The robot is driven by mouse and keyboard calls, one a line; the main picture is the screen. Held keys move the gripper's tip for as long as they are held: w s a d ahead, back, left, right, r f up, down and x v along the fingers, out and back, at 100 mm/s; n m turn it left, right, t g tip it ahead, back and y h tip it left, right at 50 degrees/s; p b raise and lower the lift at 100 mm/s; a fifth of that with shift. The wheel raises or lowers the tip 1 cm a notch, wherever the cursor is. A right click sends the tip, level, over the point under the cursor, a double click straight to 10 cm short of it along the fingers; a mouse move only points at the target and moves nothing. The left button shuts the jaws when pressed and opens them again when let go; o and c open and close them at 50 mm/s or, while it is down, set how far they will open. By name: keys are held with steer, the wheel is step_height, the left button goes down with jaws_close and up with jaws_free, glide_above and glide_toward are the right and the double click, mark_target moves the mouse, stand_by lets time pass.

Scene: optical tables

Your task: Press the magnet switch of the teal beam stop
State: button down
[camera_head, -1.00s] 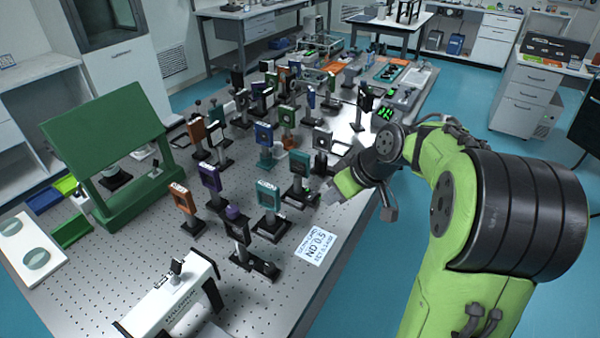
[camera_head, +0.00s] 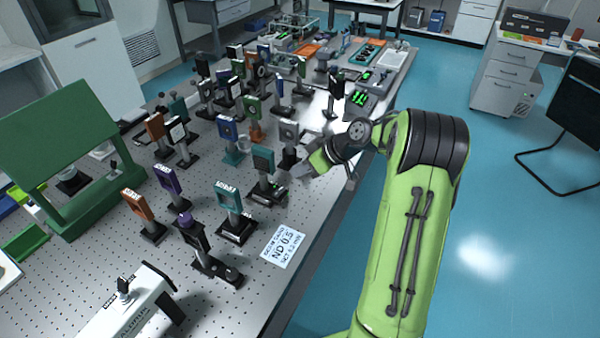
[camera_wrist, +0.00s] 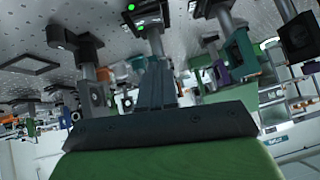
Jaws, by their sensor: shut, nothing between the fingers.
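Several teal mounts on posts stand on the perforated optical table (camera_head: 95,255). A dark teal one (camera_head: 263,160) is closest to my gripper (camera_head: 300,172). A lighter teal one (camera_head: 229,198) stands nearer the front, and another teal mount (camera_head: 228,130) stands farther back. I cannot tell for sure which is the beam stop. My gripper is shut and empty, low over the table just right of the dark teal mount's base. In the wrist view the shut fingers (camera_wrist: 155,80) point towards a black base with green lights (camera_wrist: 148,22). Contact cannot be made out.
A purple mount (camera_head: 168,180) and an orange mount (camera_head: 138,205) stand to the left. A white ND 0.5 card (camera_head: 283,247) lies near the right table edge. A green stand (camera_head: 60,140) is at the left. Blue floor lies open on the right.

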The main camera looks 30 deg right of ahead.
glide_above(275, 193)
steer(key=s+d, duration=0.2)
steer(key=d, duration=0.1)
step_height(275, 193, down, 4)
steer(key=f, duration=0.2)
steer(key=a+f+b, duration=0.1)
steer(key=f, duration=0.1)
steer(key=shift+f, duration=0.3)
steer(key=shift+s, duration=0.1)
